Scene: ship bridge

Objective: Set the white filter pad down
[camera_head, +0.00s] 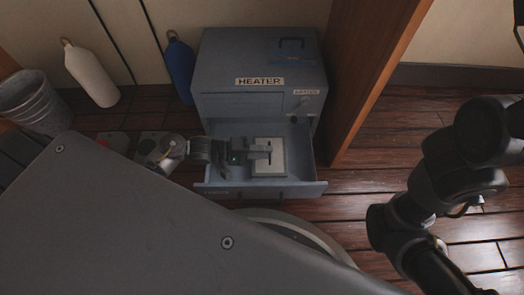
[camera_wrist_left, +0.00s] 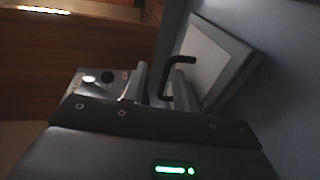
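The white filter pad (camera_head: 267,168) is a pale square plate lying in the open drawer (camera_head: 303,158) of the grey-blue heater (camera_head: 225,75). In the left wrist view the pad (camera_wrist_left: 222,62) has a dark bracket handle (camera_wrist_left: 168,78) and rests flat against the blue-grey surface. My left gripper (camera_head: 262,152) reaches into the drawer from the left and covers part of the pad. In the left wrist view its two fingers (camera_wrist_left: 160,82) stand on either side of the handle bar, with a gap showing. My right gripper is out of view; only my right arm shows.
A wooden post (camera_head: 365,75) stands close at the heater's right. A white bottle (camera_head: 92,73), a blue bottle (camera_head: 180,68) and a metal bucket (camera_head: 35,100) stand to the left. The plank floor (camera_head: 375,140) is clear to the right of the drawer.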

